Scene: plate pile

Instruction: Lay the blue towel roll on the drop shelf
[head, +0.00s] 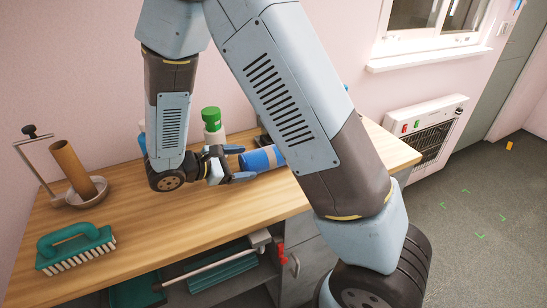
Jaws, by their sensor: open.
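The blue towel roll (262,159) lies on its side on the wooden worktop. My arm hides its right end. My gripper (238,164) is low over the worktop at the roll's left end, with its fingers open and pointing toward the roll. I cannot tell whether the fingers touch the roll or reach around it. I cannot tell which surface is the drop shelf; an open space under the worktop holds teal items (222,272).
A teal brush (76,247) and a paper-towel holder (87,193) with a leaning cardboard tube (74,169) stand at the left. A green-capped bottle (212,124) stands behind my gripper. The worktop's front middle is clear. A wall heater (428,128) is at the right.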

